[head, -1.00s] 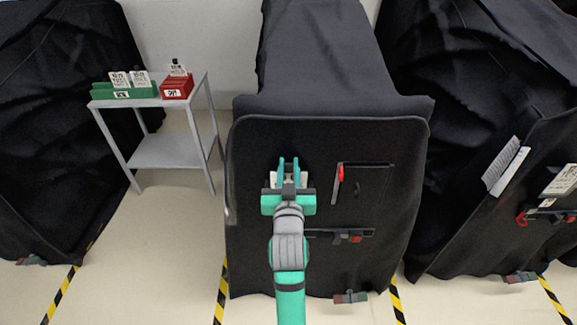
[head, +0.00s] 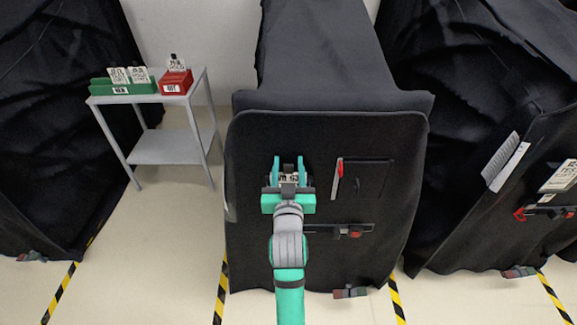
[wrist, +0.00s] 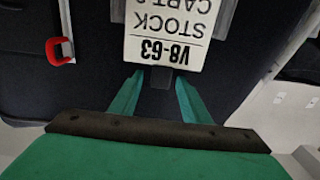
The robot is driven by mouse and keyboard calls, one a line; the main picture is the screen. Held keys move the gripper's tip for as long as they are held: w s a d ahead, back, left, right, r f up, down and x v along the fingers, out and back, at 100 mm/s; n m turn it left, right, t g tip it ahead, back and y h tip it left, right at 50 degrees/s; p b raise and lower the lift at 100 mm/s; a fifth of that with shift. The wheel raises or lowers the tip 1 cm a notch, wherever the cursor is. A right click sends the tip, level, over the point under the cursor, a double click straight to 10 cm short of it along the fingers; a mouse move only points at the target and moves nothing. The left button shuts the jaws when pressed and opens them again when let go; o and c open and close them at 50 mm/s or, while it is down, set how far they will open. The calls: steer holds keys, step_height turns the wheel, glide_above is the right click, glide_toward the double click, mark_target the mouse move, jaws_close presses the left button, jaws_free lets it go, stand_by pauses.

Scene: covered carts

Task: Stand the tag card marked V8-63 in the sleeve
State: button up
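The card's far end is out of the wrist view and hidden by my gripper in the head view. I cannot tell whether a sleeve holds it.
A black frame with a red piece (head: 339,167) is right of my gripper on the middle cart. A black bar with a red block (head: 354,231) is below it. A grey shelf (head: 150,98) at left bears green and red card holders. Covered carts stand on both sides.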

steer(key=s, duration=1)
steer(key=shift+s, duration=0.4)
steer(key=s+a+f+m+g, duration=0.1)
steer(key=s+f, duration=1.4)
steer(key=s, duration=0.2)
steer(key=s+d+f+n+g, duration=0.1)
steer(key=s+f, duration=0.2)
steer(key=s, duration=1.7)
steer(key=shift+d+g, duration=0.2)
steer(key=shift+g, duration=0.1)
steer(key=shift+s, duration=0.1)
